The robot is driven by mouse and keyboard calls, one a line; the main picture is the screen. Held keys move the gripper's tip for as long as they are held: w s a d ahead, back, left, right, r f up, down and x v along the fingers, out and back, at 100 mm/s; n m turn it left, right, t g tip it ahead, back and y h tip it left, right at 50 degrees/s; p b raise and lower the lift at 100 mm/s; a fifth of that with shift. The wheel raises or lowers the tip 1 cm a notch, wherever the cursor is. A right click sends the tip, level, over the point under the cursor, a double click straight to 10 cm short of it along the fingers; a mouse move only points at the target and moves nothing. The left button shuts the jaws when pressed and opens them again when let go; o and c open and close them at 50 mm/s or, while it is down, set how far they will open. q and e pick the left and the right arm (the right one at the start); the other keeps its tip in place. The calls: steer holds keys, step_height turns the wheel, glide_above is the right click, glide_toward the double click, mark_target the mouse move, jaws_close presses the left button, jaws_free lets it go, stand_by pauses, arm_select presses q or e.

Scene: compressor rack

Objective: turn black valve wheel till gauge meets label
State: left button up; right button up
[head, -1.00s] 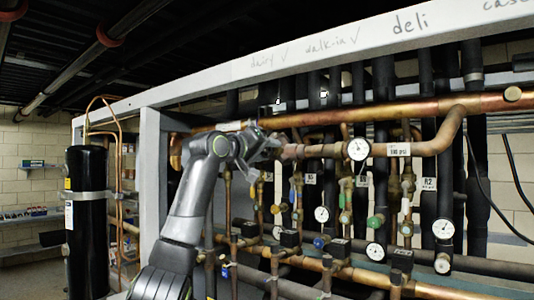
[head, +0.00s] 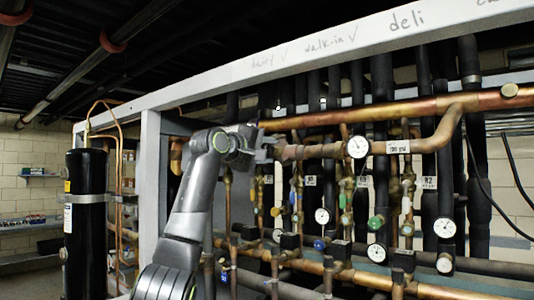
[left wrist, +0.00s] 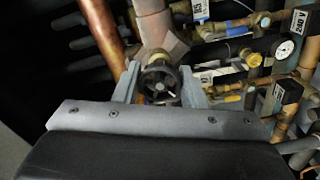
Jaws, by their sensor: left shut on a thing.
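The black valve wheel (left wrist: 160,82) shows in the left wrist view at the end of a copper-coloured pipe fitting. My left gripper (left wrist: 160,88) is shut on it, with one grey finger on each side of the rim. In the head view my left gripper (head: 272,148) is at the left end of the thick copper pipe, and it hides the wheel there. A white round gauge (head: 358,146) sits on that pipe, right of the gripper. A white label reading about "180 psi" (head: 398,147) is just right of the gauge. The needle is too small to read surely. My right gripper is out of view.
Several smaller gauges, valves and tags crowd the pipes below, such as a gauge (head: 322,215) and a green knob (head: 376,222). A white frame beam (head: 300,52) runs above. A black cylinder (head: 86,225) stands at the left.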

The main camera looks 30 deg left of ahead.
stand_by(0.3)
arm_select(q)
steer(key=o, duration=1)
steer(key=shift+s, duration=0.3)
steer(key=s+b, duration=0.3)
steer(key=s, duration=0.2)
steer(key=s+a+b, duration=0.1)
steer(key=s+b, duration=0.1)
steer(key=s, duration=0.4)
steer(key=s+b, duration=0.3)
steer(key=s, duration=0.2)
steer(key=shift+s+a+b, duration=0.2)
steer(key=shift+s+b, duration=0.1)
steer(key=shift+s, duration=0.1)
